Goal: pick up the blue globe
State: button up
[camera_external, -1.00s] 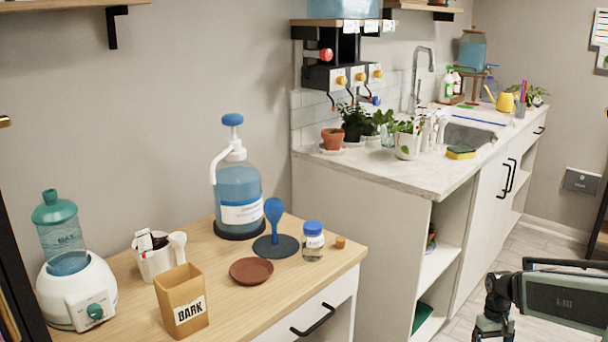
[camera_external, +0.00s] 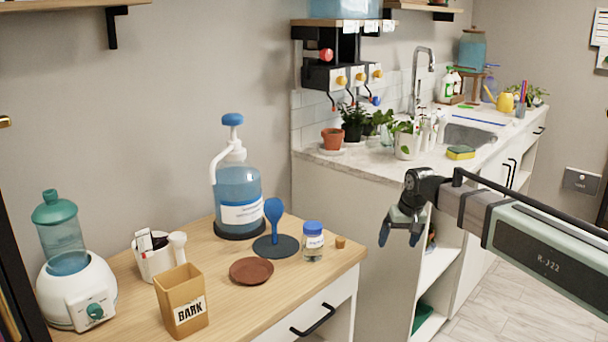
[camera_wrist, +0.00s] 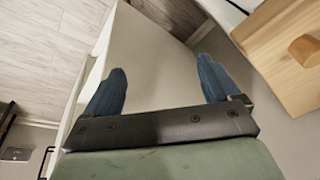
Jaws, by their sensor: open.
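The blue globe (camera_external: 274,209) has a rounded head on a narrow stem and stands upright on a dark round base (camera_external: 288,247) on the wooden counter. My gripper (camera_external: 399,236) is open and empty, to the right of the counter, in front of the white cabinet. It is well apart from the globe. In the wrist view my gripper (camera_wrist: 161,70) shows two blue fingers spread apart with nothing between them. The globe does not show in that view.
A blue-capped jar (camera_external: 313,242) and a small cork-coloured piece (camera_external: 340,242) stand right of the globe. A large pump bottle (camera_external: 238,190) is behind left, a brown saucer (camera_external: 251,271) in front. The bark box (camera_external: 181,300) stands further left. The wooden counter's edge (camera_wrist: 262,30) shows in the wrist view.

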jog(key=w+a+r+y, duration=0.1)
jog(key=a+r, duration=0.8)
jog(key=a, duration=0.5)
jog(key=n+t+y, duration=0.1)
jog(key=y, duration=0.1)
send_near(274, 225)
jog(key=w+a+f, duration=0.2)
jog(key=f, duration=0.1)
jog(key=w+a+f, duration=0.1)
jog(key=f, duration=0.1)
jog(key=shift+w+a, duration=0.4)
jog(key=c, duration=1.1)
jog(key=shift+c, duration=0.2)
